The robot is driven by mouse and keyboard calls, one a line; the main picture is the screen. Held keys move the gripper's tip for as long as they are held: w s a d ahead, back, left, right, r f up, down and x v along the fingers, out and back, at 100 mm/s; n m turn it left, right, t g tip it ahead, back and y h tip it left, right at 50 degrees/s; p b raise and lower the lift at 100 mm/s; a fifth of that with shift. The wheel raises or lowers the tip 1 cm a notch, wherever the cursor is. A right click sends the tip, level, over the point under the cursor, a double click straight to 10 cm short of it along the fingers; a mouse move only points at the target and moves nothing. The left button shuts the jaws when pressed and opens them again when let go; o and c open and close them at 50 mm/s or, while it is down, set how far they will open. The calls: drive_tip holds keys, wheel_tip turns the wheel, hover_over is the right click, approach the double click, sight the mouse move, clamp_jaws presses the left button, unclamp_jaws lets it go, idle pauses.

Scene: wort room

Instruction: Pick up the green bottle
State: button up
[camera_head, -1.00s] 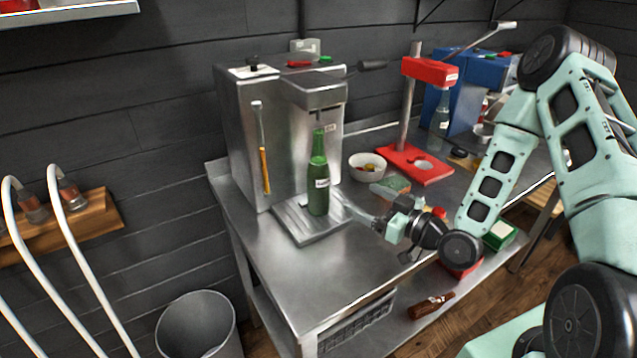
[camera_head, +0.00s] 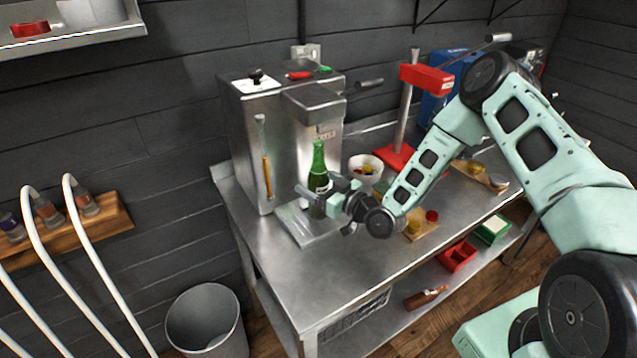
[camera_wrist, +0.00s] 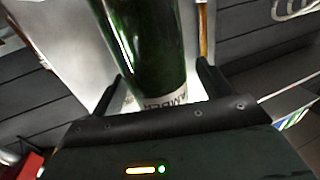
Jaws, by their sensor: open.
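The green bottle (camera_head: 318,172) stands upright on the metal tray of the steel filling machine, with a pale label on its body. My gripper (camera_head: 312,200) is at the bottle's lower half, coming from the right, and hides part of it. In the wrist view the bottle (camera_wrist: 146,45) is large and close, its label (camera_wrist: 165,100) partly hidden by the gripper's body. The two dark fingers of my gripper (camera_wrist: 158,80) are open, one on each side of the bottle. I cannot tell whether either finger touches it.
The steel machine (camera_head: 262,130) stands close behind the bottle. A white bowl (camera_head: 366,170) and a red stand (camera_head: 426,80) are to the right. The bench top (camera_head: 290,285) is clear in front. A grey bin (camera_head: 205,320) stands on the floor at left.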

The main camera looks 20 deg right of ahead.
drive_tip(key=shift+x, duration=0.85)
drive_tip(key=c, duration=1.2)
drive_tip(key=shift+c, duration=1.4)
drive_tip(key=shift+r, duration=0.2)
